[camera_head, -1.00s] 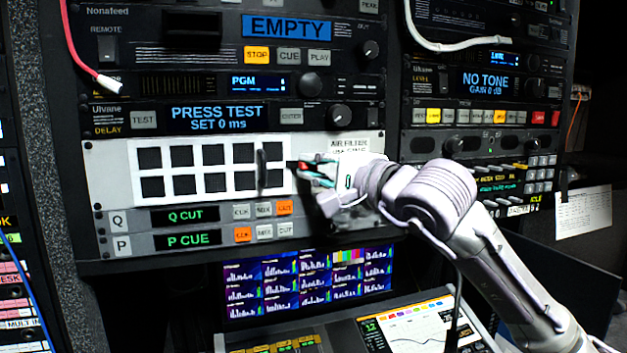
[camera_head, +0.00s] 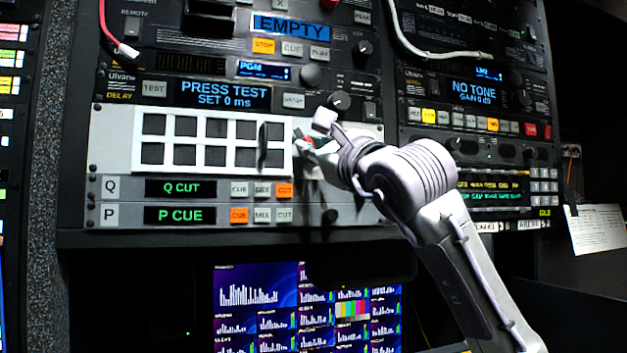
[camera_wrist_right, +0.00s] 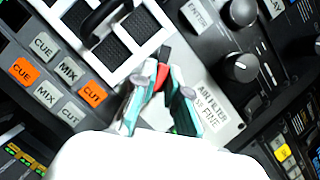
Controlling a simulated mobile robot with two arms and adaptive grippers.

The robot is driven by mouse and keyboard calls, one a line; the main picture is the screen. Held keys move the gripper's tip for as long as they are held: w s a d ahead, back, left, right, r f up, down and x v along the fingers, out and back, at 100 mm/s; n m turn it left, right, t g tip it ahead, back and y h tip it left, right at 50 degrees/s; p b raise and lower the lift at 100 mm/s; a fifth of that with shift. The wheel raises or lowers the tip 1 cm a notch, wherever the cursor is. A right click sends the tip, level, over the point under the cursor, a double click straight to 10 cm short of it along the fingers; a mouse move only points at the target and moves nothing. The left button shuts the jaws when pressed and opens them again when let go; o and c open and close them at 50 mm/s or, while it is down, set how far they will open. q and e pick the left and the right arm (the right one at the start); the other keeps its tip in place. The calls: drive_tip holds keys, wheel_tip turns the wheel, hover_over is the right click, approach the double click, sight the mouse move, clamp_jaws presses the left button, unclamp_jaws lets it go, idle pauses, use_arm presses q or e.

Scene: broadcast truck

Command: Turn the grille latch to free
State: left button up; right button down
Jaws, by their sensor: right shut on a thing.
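The white air filter grille (camera_head: 214,172) with black square openings and a dark upright handle (camera_head: 263,145) is set in the light panel. The latch (camera_wrist_right: 160,76), red with a dark tip, is at the grille's right edge in the right wrist view. My right gripper (camera_head: 306,146) is at that edge, its fingers (camera_wrist_right: 161,95) closed around the red part of the latch. In the head view the gripper mostly hides the latch. The latch's exact angle is hard to tell. My left gripper is not in view.
The label reading AIR FILTER (camera_wrist_right: 211,106) is beside the fingers. Button rows Q CUT (camera_head: 181,188) and P CUE (camera_head: 181,215) lie below the grille. A knob (camera_head: 339,101) sits above the gripper. A red cable (camera_head: 105,25) and a white cable (camera_head: 430,44) hang above.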

drive_tip(key=shift+a+f+m+t+h+b, duration=0.1)
drive_tip(key=shift+m+t+h+b, duration=0.6)
drive_tip(key=shift+m+b, duration=1.2)
drive_tip(key=shift+f+m+t+h+b, duration=0.1)
drive_tip(key=shift+m+t+h+b, duration=0.6)
drive_tip(key=shift+m+b, duration=1.2)
drive_tip(key=shift+r, duration=0.1)
drive_tip(key=c, duration=1.2)
unclamp_jaws()
drive_tip(key=shift+c, duration=0.2)
drive_tip(key=v, duration=1.2)
drive_tip(key=shift+r, duration=0.25)
drive_tip(key=shift+s, duration=0.1)
